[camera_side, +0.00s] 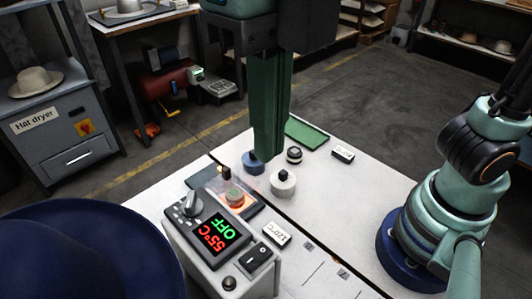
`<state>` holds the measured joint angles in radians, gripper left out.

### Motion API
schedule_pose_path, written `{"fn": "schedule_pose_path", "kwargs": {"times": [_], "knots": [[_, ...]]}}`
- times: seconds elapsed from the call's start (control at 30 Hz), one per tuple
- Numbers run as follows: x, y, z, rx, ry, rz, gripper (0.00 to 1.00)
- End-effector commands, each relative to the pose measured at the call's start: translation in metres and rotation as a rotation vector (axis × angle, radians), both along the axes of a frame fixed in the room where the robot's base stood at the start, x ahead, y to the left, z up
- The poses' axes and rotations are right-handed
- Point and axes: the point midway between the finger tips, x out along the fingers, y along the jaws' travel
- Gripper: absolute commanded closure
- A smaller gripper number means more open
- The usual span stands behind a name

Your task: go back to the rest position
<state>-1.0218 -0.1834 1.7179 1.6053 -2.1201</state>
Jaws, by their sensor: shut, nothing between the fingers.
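My gripper (266,155) hangs down over the white table (340,200) from the top of the picture. Its long green fingers are together, with nothing seen between them. The fingertips are in front of a blue round piece (252,163) with a dark knob and partly cover it. I cannot tell whether they touch it. A white round piece (284,184) with a black knob stands just to the right of the tips. A small greenish piece (235,195) sits on an orange-glowing plate (240,207) to the lower left.
A control box (215,250) in front shows OFF and 55°C. A dark round piece (294,154), a green mat (306,133) and a 120°C label (276,234) lie on the table. A large dark blue round shape (90,255) fills the lower left. A hat dryer (60,125) stands behind.

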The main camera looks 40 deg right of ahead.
Motion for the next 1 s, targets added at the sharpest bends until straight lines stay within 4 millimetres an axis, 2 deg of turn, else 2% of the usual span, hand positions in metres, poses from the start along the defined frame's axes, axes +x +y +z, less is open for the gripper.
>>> {"fn": "schedule_pose_path", "kwargs": {"times": [0.23, 0.37, 0.47, 0.7, 1.0], "knots": [[0.002, -0.001, -0.001, 0.003, -0.002, -0.015, 1.0], [0.015, -0.013, -0.004, 0.024, -0.014, -0.176, 1.0], [0.035, -0.033, -0.012, 0.061, -0.031, -0.442, 1.0], [0.084, -0.101, -0.034, 0.201, -0.07, -1.258, 1.0], [0.116, -0.195, -0.066, 0.447, -0.07, -2.261, 1.0]]}}
